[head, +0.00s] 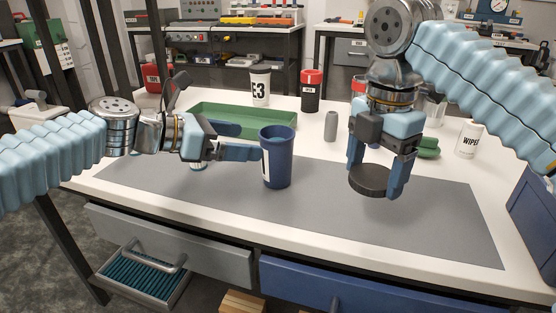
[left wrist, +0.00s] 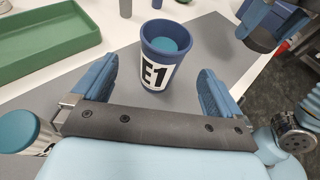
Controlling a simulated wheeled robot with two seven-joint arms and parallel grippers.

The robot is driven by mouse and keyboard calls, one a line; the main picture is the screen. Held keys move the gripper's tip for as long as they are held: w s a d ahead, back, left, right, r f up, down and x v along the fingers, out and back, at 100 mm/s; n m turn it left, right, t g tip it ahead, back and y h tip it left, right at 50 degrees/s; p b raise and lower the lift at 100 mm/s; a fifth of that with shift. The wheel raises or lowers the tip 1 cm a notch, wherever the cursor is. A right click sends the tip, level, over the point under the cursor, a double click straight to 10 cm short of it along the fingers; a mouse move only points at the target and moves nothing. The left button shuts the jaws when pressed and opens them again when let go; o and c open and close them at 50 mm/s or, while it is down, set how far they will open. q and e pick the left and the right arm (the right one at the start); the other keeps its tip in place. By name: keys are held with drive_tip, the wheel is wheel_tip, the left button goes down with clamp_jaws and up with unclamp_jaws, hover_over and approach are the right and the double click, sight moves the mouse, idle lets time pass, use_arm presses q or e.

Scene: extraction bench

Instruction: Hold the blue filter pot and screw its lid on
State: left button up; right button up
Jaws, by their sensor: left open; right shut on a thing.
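The blue filter pot (head: 277,168) stands upright and lidless on the grey mat. In the left wrist view the pot (left wrist: 158,76) shows an E1 label and a teal inside. My left gripper (head: 253,142) is open and level, coming from the left. Its fingertips are close to the pot, which appears ahead between them in the left wrist view; contact cannot be told. My right gripper (head: 376,170) points down, shut on a round black lid (head: 369,181), held to the right of the pot and apart from it. The lid's far side is hidden by the fingers.
A green tray (head: 205,131) lies behind my left gripper. A white E3 pot (head: 260,88), a red-topped black jar (head: 311,92), a grey cylinder (head: 331,126) and a wipes tub (head: 468,140) stand behind. A teal-topped container (left wrist: 20,132) is near my left gripper. The front mat is clear.

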sight(277, 145)
use_arm(q)
drive_tip(key=shift+x, duration=1.8)
use_arm(e)
drive_tip(key=shift+f, duration=0.1)
use_arm(q)
drive_tip(key=shift+d, duration=0.1)
drive_tip(key=x, duration=0.5)
drive_tip(key=shift+s+f, duration=0.1)
drive_tip(key=shift+s, duration=0.1)
use_arm(e)
drive_tip(key=shift+f, duration=0.2)
use_arm(q)
drive_tip(key=shift+c, duration=0.3)
drive_tip(key=c, duration=1)
drive_tip(key=shift+c, duration=0.2)
wheel_tip(277, 145, up, 10)
drive_tip(key=p, duration=0.3)
use_arm(e)
wheel_tip(277, 145, up, 4)
drive_tip(key=shift+f, duration=0.2)
